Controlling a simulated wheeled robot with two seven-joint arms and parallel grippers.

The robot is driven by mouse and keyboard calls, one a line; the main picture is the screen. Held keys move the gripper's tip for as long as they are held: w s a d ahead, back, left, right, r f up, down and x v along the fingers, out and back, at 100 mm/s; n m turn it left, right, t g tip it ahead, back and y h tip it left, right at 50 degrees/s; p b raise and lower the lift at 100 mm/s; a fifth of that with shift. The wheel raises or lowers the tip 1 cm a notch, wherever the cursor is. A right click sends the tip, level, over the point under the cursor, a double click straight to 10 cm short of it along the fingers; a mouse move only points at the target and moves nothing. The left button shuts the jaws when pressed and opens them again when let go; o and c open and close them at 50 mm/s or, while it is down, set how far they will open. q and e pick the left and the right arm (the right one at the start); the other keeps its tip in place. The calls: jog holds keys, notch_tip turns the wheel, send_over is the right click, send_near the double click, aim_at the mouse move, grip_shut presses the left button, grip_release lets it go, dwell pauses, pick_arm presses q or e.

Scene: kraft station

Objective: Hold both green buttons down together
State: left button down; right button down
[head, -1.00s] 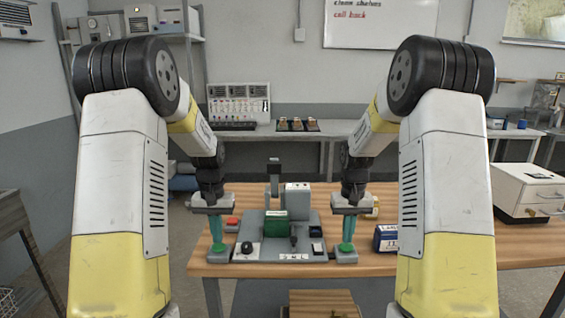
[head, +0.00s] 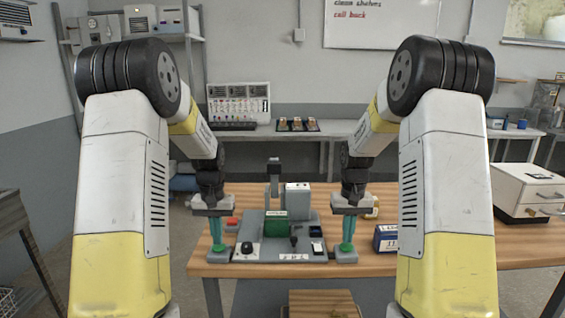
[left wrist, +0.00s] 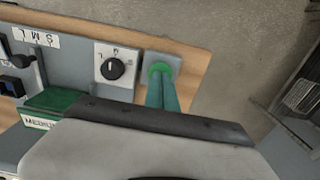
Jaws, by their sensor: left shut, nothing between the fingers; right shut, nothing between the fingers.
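The left green button (head: 218,251) sits on a grey block at the left front corner of the station. My left gripper (head: 216,244) is shut and empty, pointing straight down with its teal fingertips on or just over that button. The left wrist view also shows the fingers reaching the green button (left wrist: 160,70); the fingertips hide part of it. The right green button (head: 346,247) sits on a matching block at the right front corner. My right gripper (head: 347,240) is shut and empty, fingers down at that button. I cannot tell how far either button is pressed.
Between the buttons stands the grey station (head: 280,256) with a green block (head: 276,226), a black knob (head: 247,247) and a small lever. A red button (head: 232,222) lies behind left. A blue box (head: 386,238) stands right of the right button on the wooden table (head: 440,258).

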pick_arm(q)
jog(key=shift+f, duration=0.4)
pick_arm(e)
jog(key=shift+f, duration=0.75)
pick_arm(q)
jog(key=shift+f, duration=0.2)
pick_arm(e)
jog(key=shift+f, duration=0.2)
dwell(1.9)
